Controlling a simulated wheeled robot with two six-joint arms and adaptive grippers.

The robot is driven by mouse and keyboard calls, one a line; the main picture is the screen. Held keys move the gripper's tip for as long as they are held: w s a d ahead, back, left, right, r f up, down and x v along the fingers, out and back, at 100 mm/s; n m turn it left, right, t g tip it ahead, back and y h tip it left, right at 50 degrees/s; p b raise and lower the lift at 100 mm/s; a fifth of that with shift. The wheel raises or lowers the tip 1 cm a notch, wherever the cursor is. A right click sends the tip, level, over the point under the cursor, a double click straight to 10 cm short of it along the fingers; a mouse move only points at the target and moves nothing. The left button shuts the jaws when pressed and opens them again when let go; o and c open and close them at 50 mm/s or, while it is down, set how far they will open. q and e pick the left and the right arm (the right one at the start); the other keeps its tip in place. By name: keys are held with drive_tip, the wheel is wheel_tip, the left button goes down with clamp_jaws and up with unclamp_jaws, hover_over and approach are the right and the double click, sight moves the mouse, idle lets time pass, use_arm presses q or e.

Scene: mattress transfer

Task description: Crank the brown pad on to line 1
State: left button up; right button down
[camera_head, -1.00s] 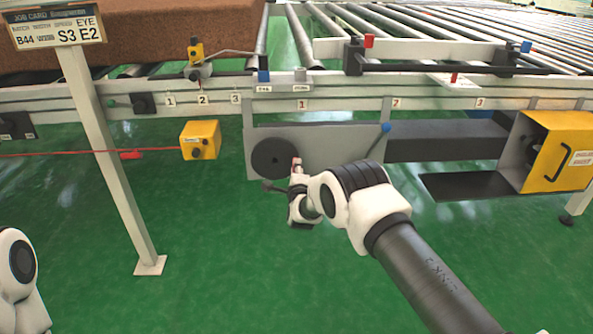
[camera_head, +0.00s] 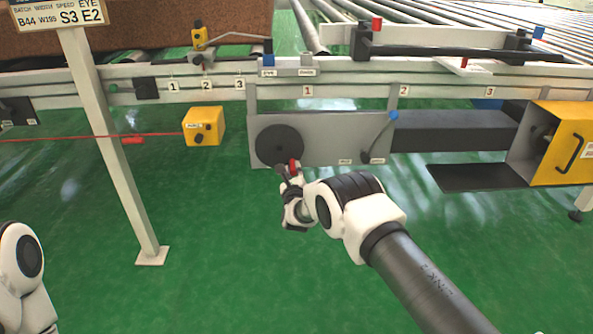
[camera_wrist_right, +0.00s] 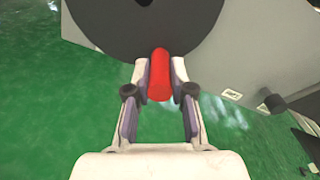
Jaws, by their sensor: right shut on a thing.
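The brown pad (camera_head: 130,45) lies on the conveyor at the upper left. Its right end is above the blue block on the rail, and its left end is cut off by the picture. A black crank wheel (camera_head: 279,145) sits on the grey panel below the rail. Its red handle (camera_head: 295,167) is at the wheel's lower right. My right gripper (camera_head: 287,172) is shut on the handle. In the right wrist view, the red handle (camera_wrist_right: 160,75) stands between both fingers. My left gripper is out of view; only part of that arm shows at lower left.
Number plates 1, 2 and 3 (camera_head: 240,84) line the rail, with another set further right. A yellow box (camera_head: 203,126) hangs under the rail. A blue-tipped lever (camera_head: 393,115) is on the panel's right. A post (camera_head: 115,150) stands left. The green floor is open in front.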

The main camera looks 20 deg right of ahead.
drive_tip(key=shift+w+a+f+m, duration=0.1)
drive_tip(key=shift+a+f+m, duration=0.25)
drive_tip(key=shift+m, duration=0.45)
drive_tip(key=c, duration=1)
unclamp_jaws()
drive_tip(key=shift+a, duration=0.1)
drive_tip(key=v, duration=1.2)
